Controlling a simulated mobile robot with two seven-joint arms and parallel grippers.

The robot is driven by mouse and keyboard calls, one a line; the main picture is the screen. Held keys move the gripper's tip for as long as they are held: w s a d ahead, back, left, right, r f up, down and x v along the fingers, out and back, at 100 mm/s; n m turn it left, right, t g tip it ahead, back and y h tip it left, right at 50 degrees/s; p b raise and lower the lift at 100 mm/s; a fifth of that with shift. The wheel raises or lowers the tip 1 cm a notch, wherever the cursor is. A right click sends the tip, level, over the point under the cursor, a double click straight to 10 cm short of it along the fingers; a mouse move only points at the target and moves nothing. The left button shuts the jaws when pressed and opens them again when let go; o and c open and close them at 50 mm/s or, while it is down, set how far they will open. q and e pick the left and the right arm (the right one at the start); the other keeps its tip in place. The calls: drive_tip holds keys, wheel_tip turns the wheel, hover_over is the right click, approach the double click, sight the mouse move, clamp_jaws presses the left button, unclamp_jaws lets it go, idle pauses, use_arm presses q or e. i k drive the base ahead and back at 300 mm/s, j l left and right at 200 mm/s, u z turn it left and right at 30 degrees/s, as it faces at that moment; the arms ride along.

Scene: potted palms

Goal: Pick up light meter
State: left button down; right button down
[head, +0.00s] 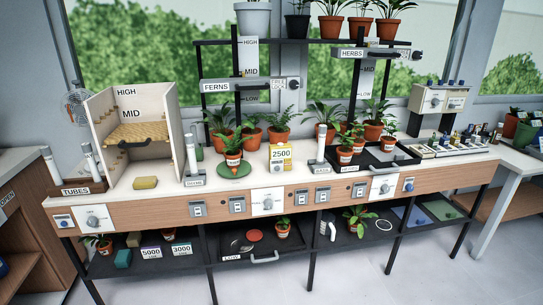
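A small yellow-framed block with a white face reading "2500" (281,156) stands upright on the bench top, a little right of the middle. It may be the light meter, but I cannot tell for sure. Similar small labels reading "5000" (151,252) and "3000" (181,248) sit on blocks on the lower shelf at the left. Neither of my grippers is in the head view.
The long bench (240,187) has a dark lower shelf (215,252). A potted plant on a green disc (234,169) stands left of the "2500" block, and a white upright tube (321,146) stands to its right. Potted plants stand behind. A black tray (405,158) is farther right.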

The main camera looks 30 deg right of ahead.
sight(280, 154)
drive_tip(key=i+j+z, duration=0.2)
drive_tip(key=i, duration=0.7)
drive_tip(key=i+l, duration=0.05)
drive_tip(key=l, duration=0.05)
